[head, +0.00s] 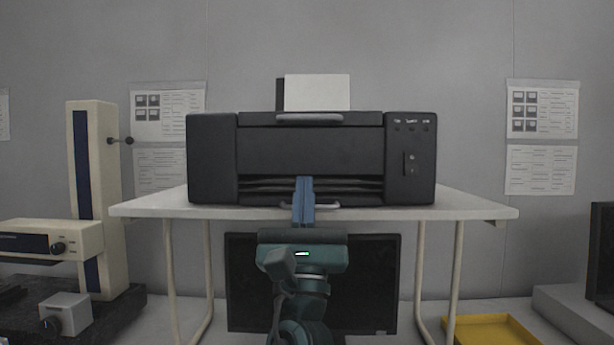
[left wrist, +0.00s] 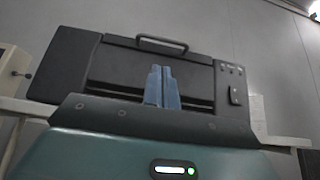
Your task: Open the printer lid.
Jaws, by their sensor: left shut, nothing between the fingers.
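A black printer (head: 310,152) stands on a white table. Its lid (head: 345,119) is down on top, with a grey bar handle (head: 310,117) along the lid's front edge. The handle also shows in the left wrist view (left wrist: 162,43). My left gripper (head: 304,180) is in front of the printer's lower middle, below the handle and apart from it. Its blue fingers are together and empty, pointing up toward the printer in the left wrist view (left wrist: 162,70). They hide part of the front slot and of a lower grey handle (head: 325,205). My right gripper is not in view.
White paper (head: 317,92) stands behind the lid. The white table (head: 150,207) has thin legs, with a dark panel (head: 370,280) beneath. A cream instrument (head: 95,150) stands left. A yellow tray (head: 490,330) lies low at right. Space above the printer is free.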

